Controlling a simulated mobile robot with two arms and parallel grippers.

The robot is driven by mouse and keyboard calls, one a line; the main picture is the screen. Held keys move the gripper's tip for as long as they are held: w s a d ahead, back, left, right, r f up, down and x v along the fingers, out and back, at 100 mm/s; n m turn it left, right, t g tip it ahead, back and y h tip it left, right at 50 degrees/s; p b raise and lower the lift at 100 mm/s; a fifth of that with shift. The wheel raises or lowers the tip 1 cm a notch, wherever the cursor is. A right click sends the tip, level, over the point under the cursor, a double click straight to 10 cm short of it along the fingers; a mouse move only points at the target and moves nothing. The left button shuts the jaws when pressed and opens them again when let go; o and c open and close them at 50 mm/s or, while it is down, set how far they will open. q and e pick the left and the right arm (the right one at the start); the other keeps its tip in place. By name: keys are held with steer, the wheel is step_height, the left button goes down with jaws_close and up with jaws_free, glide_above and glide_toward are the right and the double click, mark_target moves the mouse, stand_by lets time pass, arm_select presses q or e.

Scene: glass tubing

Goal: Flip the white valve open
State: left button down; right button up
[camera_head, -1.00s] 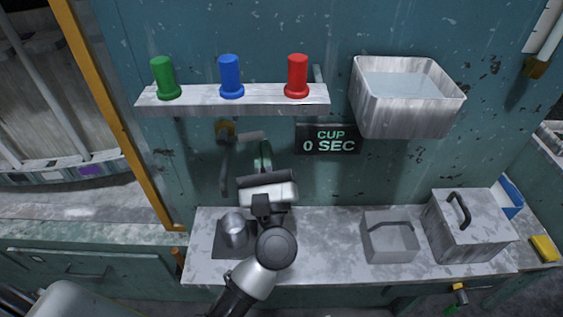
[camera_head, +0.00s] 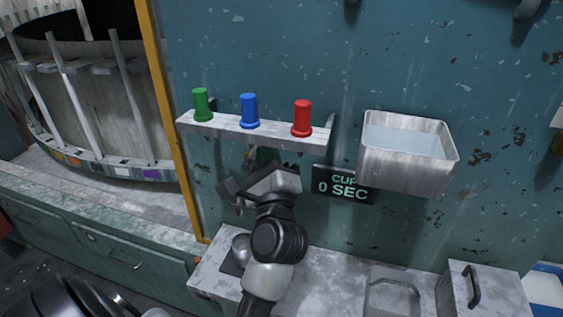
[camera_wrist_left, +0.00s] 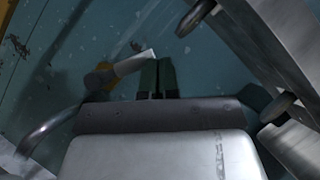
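The white valve handle (camera_wrist_left: 135,63) shows in the left wrist view as a short pale lever pointing up and right from a grey fitting (camera_wrist_left: 101,78) with a yellow part behind it. A curved grey spout (camera_wrist_left: 47,130) runs down from the fitting. My left gripper (camera_wrist_left: 157,64) has its two dark green fingers close together, with nothing seen between them. Their tips are just right of the lever's free end; contact cannot be told. In the head view my left gripper (camera_head: 262,158) is under the shelf and hides the valve. My right gripper is not in view.
A shelf (camera_head: 225,131) with green (camera_head: 201,104), blue (camera_head: 249,111) and red (camera_head: 302,117) cylinders hangs just above my left gripper. A sign reading "CUP 0 SEC" (camera_head: 343,185) and a water-filled basin (camera_head: 405,175) are to the right. A metal cup (camera_head: 241,247) stands below on the counter.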

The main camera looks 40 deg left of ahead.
arm_select(q)
steer(key=shift+s+a+r+p, duration=0.15)
steer(key=shift+a+r+p, duration=0.15)
steer(key=shift+a+r, duration=0.25)
steer(key=shift+s+a+r+p, duration=0.15)
steer(key=shift+a+r+p, duration=0.15)
steer(key=shift+a, duration=0.55)
